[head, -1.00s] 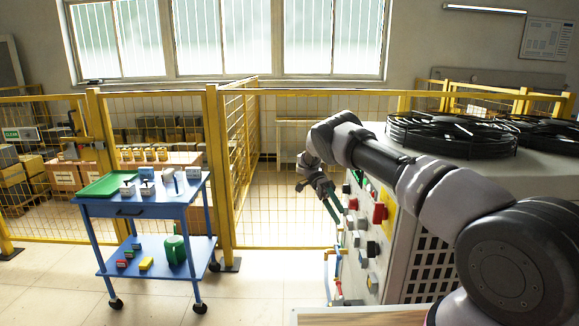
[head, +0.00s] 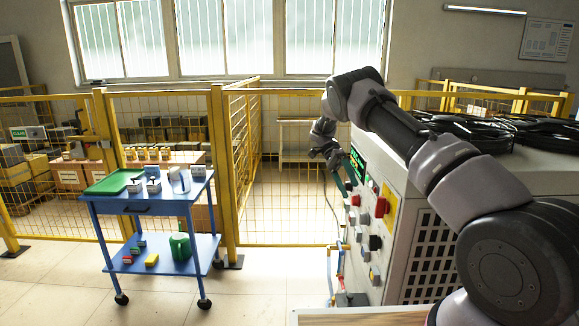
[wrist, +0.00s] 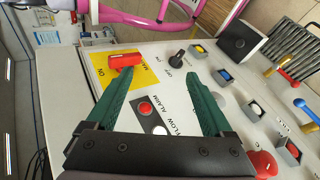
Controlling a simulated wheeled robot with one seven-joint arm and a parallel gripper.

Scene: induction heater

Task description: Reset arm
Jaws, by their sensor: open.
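My gripper (wrist: 155,105) is open and empty, its two green fingers spread apart in the wrist view. It also shows in the head view (head: 345,178), in front of the heater's control panel. The panel (wrist: 170,75) carries a red main switch (wrist: 125,59) on a yellow plate, a black knob (wrist: 178,54), a red button (wrist: 146,109) and several other buttons. The fingers hover over the panel and hold nothing; whether a tip touches it I cannot tell. In the head view my arm reaches along the left side of the heater cabinet (head: 425,250).
A blue cart (head: 150,207) with a green tray (head: 113,182) and small boxes stands at the left. A yellow mesh fence (head: 290,170) runs behind. The floor between cart and cabinet is clear.

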